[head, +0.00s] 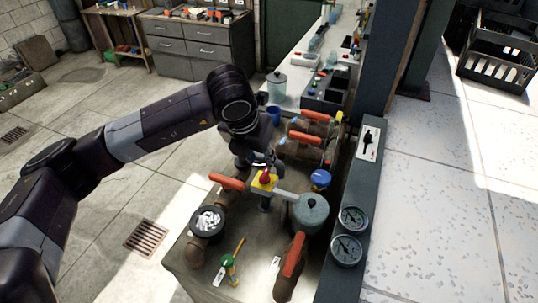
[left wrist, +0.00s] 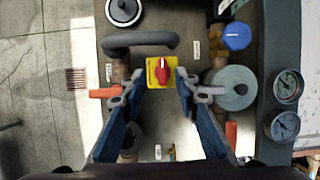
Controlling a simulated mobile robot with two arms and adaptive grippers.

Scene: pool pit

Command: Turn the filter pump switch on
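The switch is a red knob (head: 265,175) on a yellow square plate (head: 258,186), above the grey bench. In the left wrist view the red knob (left wrist: 163,73) has a pale mark pointing toward the top of the picture. My left gripper (left wrist: 160,80) is open, with one blue-padded finger on each side of the yellow plate (left wrist: 152,80) and a gap to the knob. In the head view the left gripper (head: 258,160) is just behind the knob, partly hidden by my wrist. Contact with the switch cannot be told. My right gripper is not in view.
Pipes with orange handles (head: 228,181) crowd the bench around the switch. The floor at left is open.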

